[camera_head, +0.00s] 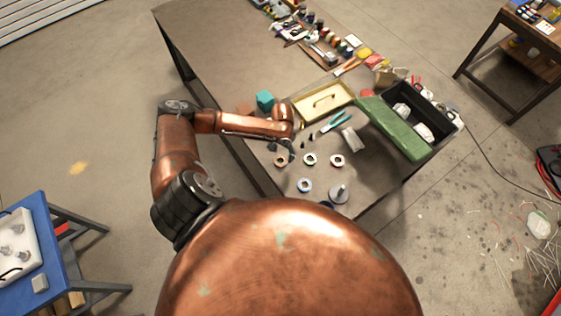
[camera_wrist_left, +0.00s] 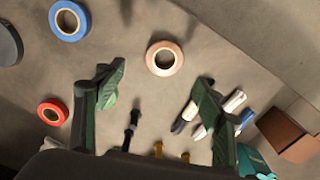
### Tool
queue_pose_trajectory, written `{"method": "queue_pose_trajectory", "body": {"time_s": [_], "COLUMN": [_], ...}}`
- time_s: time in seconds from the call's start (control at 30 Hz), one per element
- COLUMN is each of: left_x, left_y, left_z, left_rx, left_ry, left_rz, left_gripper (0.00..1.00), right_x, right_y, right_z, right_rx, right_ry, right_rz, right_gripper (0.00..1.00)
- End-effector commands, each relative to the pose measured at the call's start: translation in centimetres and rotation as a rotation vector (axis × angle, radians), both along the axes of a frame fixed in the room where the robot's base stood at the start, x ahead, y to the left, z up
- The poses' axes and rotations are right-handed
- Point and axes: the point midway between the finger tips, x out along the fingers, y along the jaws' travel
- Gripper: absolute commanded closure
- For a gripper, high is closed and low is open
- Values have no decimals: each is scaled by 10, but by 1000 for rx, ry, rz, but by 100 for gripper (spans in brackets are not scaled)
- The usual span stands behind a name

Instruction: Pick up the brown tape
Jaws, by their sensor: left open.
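The brown tape is a pale tan ring lying flat on the table. In the head view this tape (camera_head: 280,161) is at the left of a group of tape rolls. In the left wrist view the tape (camera_wrist_left: 164,58) lies in full sight, just beyond the fingertips and roughly centred between them. My left gripper (camera_wrist_left: 158,80) is open and empty, with its fingers apart above the table. In the head view my left gripper (camera_head: 290,151) hangs close to the tape, on its far side. My right gripper is not in view.
A brown box (camera_wrist_left: 287,134) and several pens (camera_wrist_left: 186,115) lie right in the wrist view. A green-lidded toolbox (camera_head: 400,130) stands right.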

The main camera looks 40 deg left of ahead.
Motion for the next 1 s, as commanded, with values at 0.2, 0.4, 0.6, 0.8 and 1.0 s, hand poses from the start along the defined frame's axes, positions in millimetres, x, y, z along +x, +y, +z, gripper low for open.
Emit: {"method": "queue_pose_trajectory", "body": {"time_s": [0.2, 0.4, 0.6, 0.8, 1.0], "left_x": [1, -2, -4, -4, -4], "left_y": [5, 6, 6, 7, 7], "left_z": [-18, -38, -68, -77, -77], "left_rx": [4, 5, 4, 5, 4], "left_ry": [3, 3, 3, 1, 1], "left_rz": [13, 10, 10, 9, 9], "left_gripper": [36, 36, 36, 36, 40], "right_x": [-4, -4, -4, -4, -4], "right_y": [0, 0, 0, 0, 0], "right_z": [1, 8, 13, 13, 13], "right_rx": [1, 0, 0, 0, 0], "right_ry": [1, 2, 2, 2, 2], "right_rz": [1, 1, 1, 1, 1], "right_gripper": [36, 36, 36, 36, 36]}}
